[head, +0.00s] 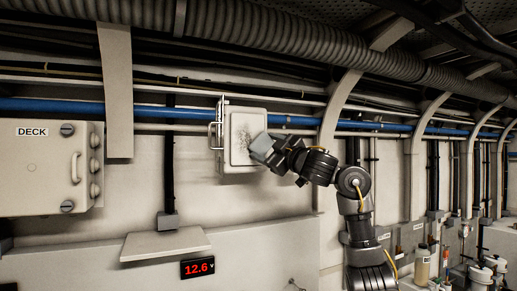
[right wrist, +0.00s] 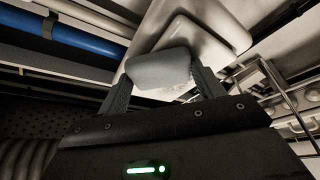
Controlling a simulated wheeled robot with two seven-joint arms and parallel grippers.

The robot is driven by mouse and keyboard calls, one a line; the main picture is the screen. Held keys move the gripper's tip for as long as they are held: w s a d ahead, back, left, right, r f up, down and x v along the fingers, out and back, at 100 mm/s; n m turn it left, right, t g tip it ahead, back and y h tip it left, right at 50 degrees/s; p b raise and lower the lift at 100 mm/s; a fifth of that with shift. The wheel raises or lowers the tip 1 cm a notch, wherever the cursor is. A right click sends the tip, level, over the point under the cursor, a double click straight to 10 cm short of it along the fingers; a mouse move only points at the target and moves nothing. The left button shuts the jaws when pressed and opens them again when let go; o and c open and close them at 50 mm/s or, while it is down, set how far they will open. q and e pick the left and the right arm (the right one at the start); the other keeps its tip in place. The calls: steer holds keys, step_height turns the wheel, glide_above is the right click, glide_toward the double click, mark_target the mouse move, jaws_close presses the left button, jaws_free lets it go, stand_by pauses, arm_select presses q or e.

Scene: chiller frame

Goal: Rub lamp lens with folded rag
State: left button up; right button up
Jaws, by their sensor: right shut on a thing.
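My right gripper (head: 264,150) is shut on the folded rag (head: 262,142), a grey pad held at the right part of the lens. In the right wrist view the rag (right wrist: 158,68) sits between the two fingers, close against the lamp's face; I cannot tell for sure whether it touches. My left gripper is in neither view.
A grey box marked DECK (head: 50,168) is on the wall at the left. A small shelf (head: 165,243) juts out below, above a red 12.6 display (head: 197,267). A blue pipe (head: 390,127) runs along the wall behind the lamp. Bottles (head: 422,265) stand at the lower right.

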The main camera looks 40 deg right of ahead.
mark_target(234, 130)
steer(key=shift+r, duration=1.1)
steer(key=shift+w+a, duration=0.25)
steer(key=shift+a, duration=0.4)
steer(key=shift+w+a, duration=0.25)
steer(key=shift+a, duration=0.45)
steer(key=shift+w+a, duration=0.25)
steer(key=shift+a, duration=0.4)
steer(key=shift+w+a, duration=0.2)
steer(key=shift+a, duration=0.45)
steer(key=shift+w+a, duration=0.25)
steer(key=shift+a, duration=0.4)
steer(key=shift+w+a, duration=0.2)
steer(key=shift+a, duration=0.45)
steer(key=shift+d+r, duration=0.1)
steer(key=shift+r, duration=0.85)
